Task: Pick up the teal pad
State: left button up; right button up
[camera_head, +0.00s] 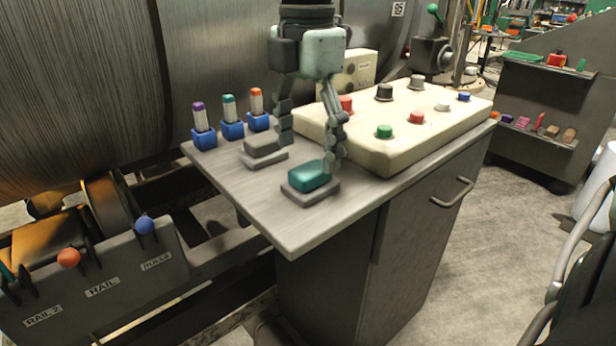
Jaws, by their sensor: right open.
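The teal pad (309,177) sits on a dark grey base (325,191) near the front edge of the grey cabinet top (270,217). A grey pad (262,143) on a similar base lies behind it to the left. My right gripper (308,157) points down from above, its fingers spread apart with nothing between them. One finger is by the grey pad and the other is close to the far right end of the teal pad; I cannot tell whether it touches. My left gripper is not in view.
A cream control panel (405,148) with coloured knobs stands right of the pads. Several blue holders with capped sticks (232,130) stand at the left. A lever box (110,275) is at lower left. The cabinet's front left corner is clear.

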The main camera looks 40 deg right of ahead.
aim_at(310, 168)
jog(key=f, duration=0.3)
jog(key=shift+s+d+f, duration=0.2)
jog(key=shift+s+f, duration=0.1)
jog(key=shift+f, duration=0.1)
jog(key=shift+w+f, duration=0.1)
jog(key=shift+f, duration=0.2)
jog(key=shift+c, duration=0.2)
jog(key=c, duration=1.2)
